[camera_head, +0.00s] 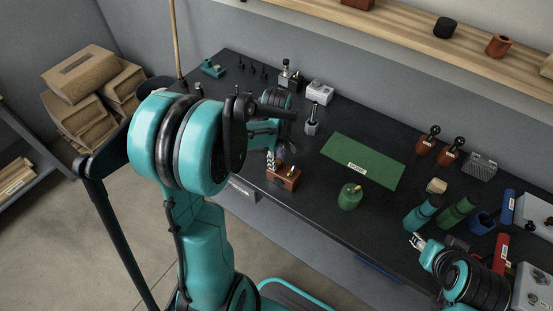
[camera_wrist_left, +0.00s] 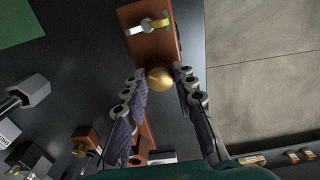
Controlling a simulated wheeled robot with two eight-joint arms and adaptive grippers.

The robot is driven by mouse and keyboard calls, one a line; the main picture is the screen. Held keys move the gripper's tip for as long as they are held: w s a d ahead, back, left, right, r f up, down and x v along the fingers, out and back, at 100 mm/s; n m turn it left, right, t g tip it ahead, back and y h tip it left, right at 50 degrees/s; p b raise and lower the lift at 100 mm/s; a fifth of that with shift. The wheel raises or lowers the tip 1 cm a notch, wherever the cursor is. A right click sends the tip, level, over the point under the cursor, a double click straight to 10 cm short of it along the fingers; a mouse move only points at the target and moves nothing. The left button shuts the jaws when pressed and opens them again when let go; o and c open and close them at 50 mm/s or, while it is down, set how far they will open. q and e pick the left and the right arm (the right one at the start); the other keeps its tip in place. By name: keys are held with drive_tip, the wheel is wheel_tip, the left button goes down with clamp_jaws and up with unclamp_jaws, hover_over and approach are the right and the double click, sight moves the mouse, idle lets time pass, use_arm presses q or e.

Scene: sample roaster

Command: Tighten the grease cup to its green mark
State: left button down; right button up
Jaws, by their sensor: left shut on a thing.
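A reddish-brown block (camera_head: 283,178) stands on the dark bench; it also shows in the left wrist view (camera_wrist_left: 146,45). A round brass cup (camera_wrist_left: 160,77) sits at the block, between the fingers of my left gripper (camera_wrist_left: 160,82). The left gripper is shut on this cup. In the head view my left arm partly covers the left gripper (camera_head: 279,155). My right gripper (camera_head: 417,241) is near a teal bottle (camera_head: 421,214); its opening is unclear.
A green mat (camera_head: 362,161) lies mid-bench, with a green can (camera_head: 349,197) in front. Bottles, a blue cup (camera_head: 483,223) and a red cylinder (camera_head: 501,252) crowd the right. Small metal tools (camera_head: 312,120) stand behind the block. The bench's front edge is close to the block.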

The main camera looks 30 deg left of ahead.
use_arm(q)
drive_tip(key=shift+m, duration=0.4)
drive_tip(key=m, duration=1.3)
drive_tip(key=shift+m+b, duration=0.3)
drive_tip(key=shift+m, duration=0.1)
drive_tip(key=m, duration=0.3)
drive_tip(key=shift+m, duration=0.3)
drive_tip(key=m, duration=0.3)
drive_tip(key=shift+a+m, duration=0.1)
drive_tip(key=shift+m, duration=0.2)
drive_tip(key=m, duration=0.7)
